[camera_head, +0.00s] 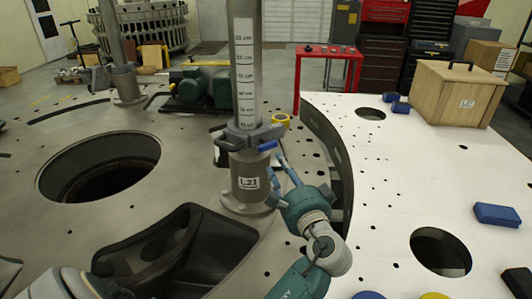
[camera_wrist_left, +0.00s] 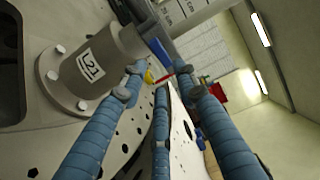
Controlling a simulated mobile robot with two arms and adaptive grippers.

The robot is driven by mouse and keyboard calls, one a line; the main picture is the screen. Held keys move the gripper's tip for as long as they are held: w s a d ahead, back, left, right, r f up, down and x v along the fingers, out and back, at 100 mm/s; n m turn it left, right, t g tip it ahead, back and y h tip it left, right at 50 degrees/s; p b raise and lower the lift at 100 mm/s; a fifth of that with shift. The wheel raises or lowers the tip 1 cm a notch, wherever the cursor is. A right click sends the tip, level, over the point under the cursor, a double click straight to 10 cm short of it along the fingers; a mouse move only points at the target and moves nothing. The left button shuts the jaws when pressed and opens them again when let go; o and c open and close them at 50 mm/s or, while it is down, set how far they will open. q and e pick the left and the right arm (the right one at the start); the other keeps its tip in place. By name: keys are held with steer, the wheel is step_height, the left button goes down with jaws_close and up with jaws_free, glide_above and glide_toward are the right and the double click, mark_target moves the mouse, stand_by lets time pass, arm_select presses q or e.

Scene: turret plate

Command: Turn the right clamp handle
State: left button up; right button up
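A grey clamp (camera_head: 252,136) sits around the graduated post (camera_head: 245,70), above a base labelled "L21" (camera_head: 247,184). The right clamp handle (camera_head: 268,146) is blue and sticks out to the right. A dark handle (camera_head: 229,144) is on the clamp's left side. My left gripper (camera_head: 278,176) is just below and right of the blue handle, with its blue fingers spread. In the left wrist view, the spread fingers (camera_wrist_left: 165,82) have nothing between them, and the handle (camera_wrist_left: 159,50) is near their tips. Contact cannot be told. My right gripper is not in view.
The grey turret plate has a large round hole (camera_head: 100,165) and a dark opening (camera_head: 160,245) left of the base. A white table (camera_head: 400,160) on the right holds a wooden box (camera_head: 455,95) and blue blocks (camera_head: 497,215).

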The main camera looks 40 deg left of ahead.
mark_target(268, 149)
arm_select(q)
steer(key=p+x, duration=0.4)
steer(key=x, duration=0.7)
steer(key=shift+f, duration=0.1)
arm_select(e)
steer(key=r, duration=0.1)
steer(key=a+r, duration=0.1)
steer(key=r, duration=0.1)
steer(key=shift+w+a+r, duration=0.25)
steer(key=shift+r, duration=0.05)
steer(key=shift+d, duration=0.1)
